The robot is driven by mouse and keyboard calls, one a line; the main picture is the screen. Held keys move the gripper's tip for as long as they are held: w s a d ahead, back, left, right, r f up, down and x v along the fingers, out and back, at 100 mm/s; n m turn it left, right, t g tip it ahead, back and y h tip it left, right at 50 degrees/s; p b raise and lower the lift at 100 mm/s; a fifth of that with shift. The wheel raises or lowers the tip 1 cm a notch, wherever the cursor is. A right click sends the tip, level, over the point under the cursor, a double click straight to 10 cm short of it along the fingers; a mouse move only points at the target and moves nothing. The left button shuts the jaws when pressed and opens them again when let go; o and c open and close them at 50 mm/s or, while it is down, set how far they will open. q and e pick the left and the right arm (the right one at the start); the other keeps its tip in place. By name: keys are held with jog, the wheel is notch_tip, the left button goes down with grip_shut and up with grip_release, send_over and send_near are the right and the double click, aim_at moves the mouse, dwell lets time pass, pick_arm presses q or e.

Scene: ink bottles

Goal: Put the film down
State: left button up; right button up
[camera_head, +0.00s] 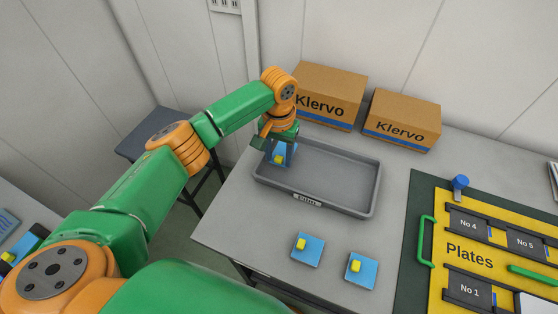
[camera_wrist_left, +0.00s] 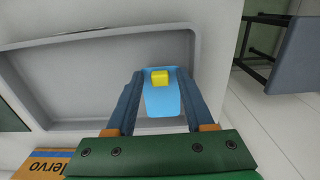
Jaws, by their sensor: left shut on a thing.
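My left gripper (camera_head: 278,150) is at the left end of the grey tray (camera_head: 340,177). It is shut on a blue film (camera_wrist_left: 162,100) with a yellow block on it. In the left wrist view the film sits between the two fingers (camera_wrist_left: 161,104), over the tray's edge region. I cannot tell whether the film touches the tray floor. The tray has a label on its front wall and looks otherwise empty. Two more blue films with yellow blocks, one (camera_head: 308,250) and another (camera_head: 361,271), lie on the table in front of the tray. My right gripper is not in view.
Two cardboard Klervo boxes (camera_head: 330,96) (camera_head: 402,121) stand behind the tray. A yellow Plates board (camera_head: 470,256) with green handles and black numbered holders lies at the right. A dark stool (camera_head: 160,131) stands left of the grey table (camera_head: 235,222). Bare table lies left of the films.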

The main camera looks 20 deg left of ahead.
aim_at(279, 159)
pick_arm(q)
notch_tip(279, 159, down, 3)
jog(key=shift+r, duration=0.2)
jog(key=shift+f, duration=0.1)
jog(key=shift+s+f, duration=0.1)
jog(key=shift+f, duration=0.3)
jog(key=o, duration=0.8)
jog(key=shift+r, duration=0.1)
notch_tip(279, 159, up, 13)
jog(key=shift+f+b, duration=0.15)
jog(key=shift+b, duration=0.35)
